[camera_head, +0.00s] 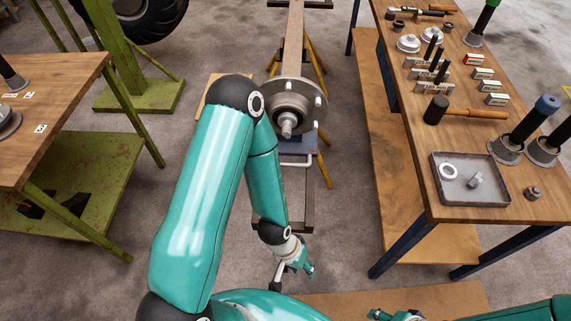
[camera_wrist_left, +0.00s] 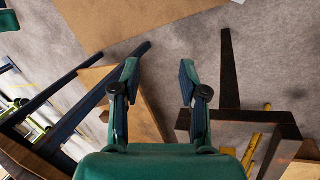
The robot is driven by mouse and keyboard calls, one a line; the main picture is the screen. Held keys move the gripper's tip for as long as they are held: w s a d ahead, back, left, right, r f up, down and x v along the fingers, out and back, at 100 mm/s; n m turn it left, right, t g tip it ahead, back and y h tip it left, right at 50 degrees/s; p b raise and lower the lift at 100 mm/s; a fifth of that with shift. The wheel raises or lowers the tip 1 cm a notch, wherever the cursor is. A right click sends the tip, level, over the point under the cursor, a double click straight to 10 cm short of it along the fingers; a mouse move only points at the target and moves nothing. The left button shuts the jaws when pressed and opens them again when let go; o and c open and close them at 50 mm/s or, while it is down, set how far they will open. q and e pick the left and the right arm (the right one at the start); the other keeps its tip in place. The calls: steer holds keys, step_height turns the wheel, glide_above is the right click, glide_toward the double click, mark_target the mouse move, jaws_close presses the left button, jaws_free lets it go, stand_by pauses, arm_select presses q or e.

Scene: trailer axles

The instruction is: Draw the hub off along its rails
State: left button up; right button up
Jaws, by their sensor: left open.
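The hub (camera_head: 292,103) is a round grey metal flange with studs and a protruding centre, at the near end of the long axle beam (camera_head: 293,40). Under it is a dark blue block with a pale handle bar (camera_head: 296,163). Dark rails (camera_head: 283,205) run toward me on the floor below. My left gripper (camera_head: 293,271) hangs near the rails' near end, apart from the hub. In the left wrist view its fingers (camera_wrist_left: 158,80) are spread and empty. A dark frame (camera_wrist_left: 240,122) is at the right there. My right gripper (camera_head: 395,315) is barely visible at the bottom edge.
A workbench (camera_head: 465,205) at the right holds a tray (camera_head: 470,180), mallet (camera_head: 465,112) and other tools. Another wooden table (camera_head: 60,75) and a green stand (camera_head: 135,75) are at the left. Yellow supports (camera_head: 322,150) flank the axle. Floor beside the rails is open.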

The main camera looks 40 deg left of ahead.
arm_select(q)
steer(key=w+a+n+t, duration=0.1)
steer(key=w+a+n, duration=0.1)
steer(key=w+n, duration=0.1)
arm_select(e)
steer(key=o, duration=0.4)
steer(key=shift+f+b, duration=0.3)
steer(key=shift+f, duration=0.05)
steer(key=shift+o, duration=0.2)
step_height(320, 180, down, 44)
steer(key=f+b, duration=0.1)
steer(key=b, duration=4.4)
arm_select(q)
steer(key=n+t+y+p, duration=1.2)
steer(key=n+p, duration=0.1)
steer(key=n, duration=0.6)
glide_toward(284, 163)
steer(key=x, duration=0.3)
steer(key=b+x, duration=0.1)
steer(key=x, duration=0.2)
steer(key=f+x, duration=0.1)
steer(key=x, duration=0.3)
arm_select(e)
step_height(284, 163, up, 12)
steer(key=shift+f, duration=0.1)
